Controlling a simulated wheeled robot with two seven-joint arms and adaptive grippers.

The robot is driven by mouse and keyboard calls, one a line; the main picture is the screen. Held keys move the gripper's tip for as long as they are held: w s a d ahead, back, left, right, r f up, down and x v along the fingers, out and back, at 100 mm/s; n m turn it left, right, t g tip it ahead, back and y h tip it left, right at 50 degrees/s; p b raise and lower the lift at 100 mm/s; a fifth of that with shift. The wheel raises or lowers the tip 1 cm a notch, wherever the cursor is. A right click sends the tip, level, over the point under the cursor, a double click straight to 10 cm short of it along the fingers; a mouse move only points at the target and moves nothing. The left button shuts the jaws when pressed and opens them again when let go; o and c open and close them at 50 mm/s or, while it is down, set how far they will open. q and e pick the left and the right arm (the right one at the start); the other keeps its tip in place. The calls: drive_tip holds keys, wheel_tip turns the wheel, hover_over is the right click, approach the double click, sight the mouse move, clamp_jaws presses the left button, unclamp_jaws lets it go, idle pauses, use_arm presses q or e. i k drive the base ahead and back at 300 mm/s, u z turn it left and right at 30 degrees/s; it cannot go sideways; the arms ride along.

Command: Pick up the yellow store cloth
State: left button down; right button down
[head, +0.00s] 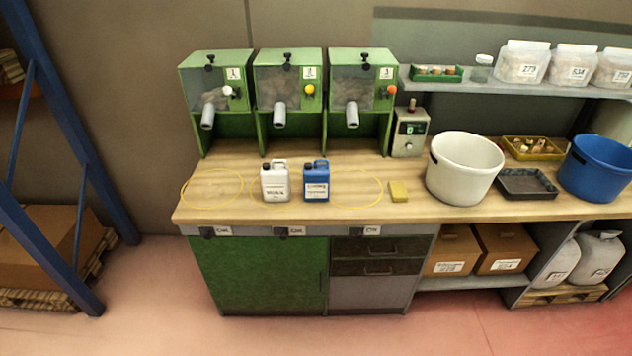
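The yellow store cloth (398,191) lies folded as a small flat block on the wooden worktop (230,213). It sits between the blue canister and the large white tub, apart from both. Nothing covers it. Neither of my grippers shows in the head view.
A white canister (275,184) and a blue canister (316,183) stand left of the cloth. A white tub (464,170) stands close on its right, with a black tray (526,184) and a blue tub (597,170) beyond. Green dispensers (287,90) line the back. The worktop's left end is clear.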

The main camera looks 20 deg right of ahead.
sight(397, 188)
drive_tip(key=k, duration=0.55)
drive_tip(key=z, duration=0.95)
drive_tip(key=i, duration=0.7)
drive_tip(key=z, duration=0.55)
drive_tip(key=i, duration=0.75)
drive_tip(key=u, duration=0.85)
drive_tip(key=i, duration=0.55)
drive_tip(key=u, duration=0.6)
